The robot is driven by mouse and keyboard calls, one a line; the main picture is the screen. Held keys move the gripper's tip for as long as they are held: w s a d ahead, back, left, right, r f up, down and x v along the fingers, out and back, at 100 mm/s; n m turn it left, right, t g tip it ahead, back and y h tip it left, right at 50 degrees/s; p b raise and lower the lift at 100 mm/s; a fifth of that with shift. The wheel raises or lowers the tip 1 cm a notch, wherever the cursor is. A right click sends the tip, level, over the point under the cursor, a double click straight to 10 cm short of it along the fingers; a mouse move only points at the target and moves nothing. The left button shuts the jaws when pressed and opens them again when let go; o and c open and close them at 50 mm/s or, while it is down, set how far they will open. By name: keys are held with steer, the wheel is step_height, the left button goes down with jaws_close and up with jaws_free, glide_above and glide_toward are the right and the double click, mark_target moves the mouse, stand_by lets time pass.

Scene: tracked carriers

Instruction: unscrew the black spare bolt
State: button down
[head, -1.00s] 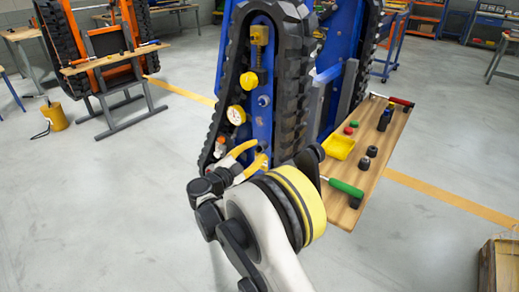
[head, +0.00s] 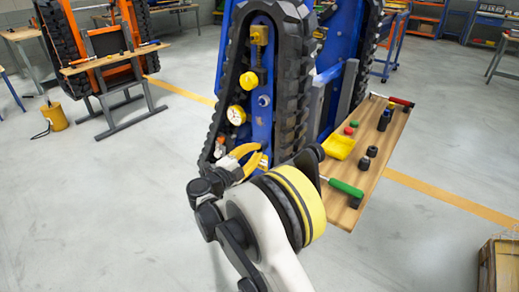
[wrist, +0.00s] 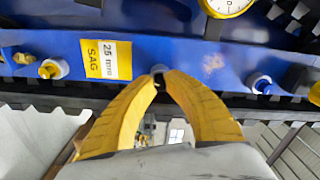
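The blue side plate of the carrier (wrist: 210,60) fills the top of the wrist view. The two curved yellow fingers of my gripper (wrist: 161,79) reach it and close in on the black spare bolt (wrist: 159,70), just right of a yellow label. Only a little of the bolt and its pale collar shows between the fingertips. In the head view my gripper (head: 262,155) is low on the blue plate, inside the track, and the bolt is hidden by the fingers.
In the wrist view a yellow bolt (wrist: 48,70) sits left of the label (wrist: 106,60) and a blue one (wrist: 261,84) to the right. A gauge (head: 236,115) is above my gripper.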

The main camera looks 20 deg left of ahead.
steer(key=n, duration=0.4)
steer(key=shift+n, duration=0.4)
steer(key=n, duration=0.3)
steer(key=shift+n, duration=1)
steer(key=n, duration=0.5)
steer(key=shift+n, duration=0.3)
steer(key=n, duration=0.4)
